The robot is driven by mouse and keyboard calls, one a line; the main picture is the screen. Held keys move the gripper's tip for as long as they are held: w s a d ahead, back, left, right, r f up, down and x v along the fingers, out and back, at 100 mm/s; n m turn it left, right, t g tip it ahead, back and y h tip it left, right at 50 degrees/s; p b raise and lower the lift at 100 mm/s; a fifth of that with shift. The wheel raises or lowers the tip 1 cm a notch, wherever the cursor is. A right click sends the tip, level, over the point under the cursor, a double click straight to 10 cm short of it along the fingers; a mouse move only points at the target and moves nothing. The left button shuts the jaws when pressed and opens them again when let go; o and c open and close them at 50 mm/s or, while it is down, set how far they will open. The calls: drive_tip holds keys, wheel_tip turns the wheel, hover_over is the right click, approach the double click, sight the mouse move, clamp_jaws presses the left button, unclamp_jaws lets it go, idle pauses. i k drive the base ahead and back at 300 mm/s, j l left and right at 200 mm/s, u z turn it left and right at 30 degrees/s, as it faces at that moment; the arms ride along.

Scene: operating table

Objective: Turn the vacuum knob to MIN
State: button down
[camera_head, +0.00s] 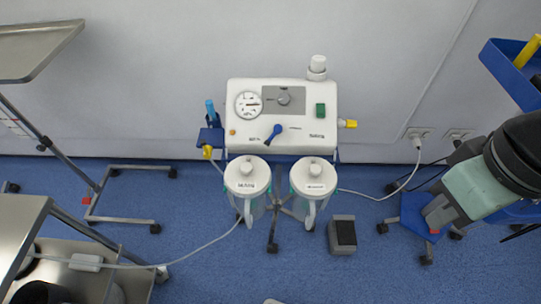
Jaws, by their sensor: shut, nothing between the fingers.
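The white suction unit (240,141) stands against the back wall in the middle of the view. A grey round knob (284,99) sits on a grey plate on its top panel, right of a round dial gauge (248,104). A blue lever (273,134) sits lower on the panel. The markings around the knob are too small to read, so I cannot tell its setting. My gripper (434,217) is at the right, well apart from the unit and to the right of the knob. It is shut and empty, its fingers pointing down and left.
Two lidded white canisters (248,178) (314,178) hang at the unit's front. A foot pedal (342,236) lies on the blue floor. Metal tables (35,50) stand left, and a blue cart (505,70) stands right. A white cable runs to the wall socket.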

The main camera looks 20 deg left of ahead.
sight(283, 99)
drive_tip(key=u, duration=0.8)
drive_tip(key=k+l+u, duration=0.6)
drive_tip(key=k+u, duration=0.25)
drive_tip(key=i, duration=0.15)
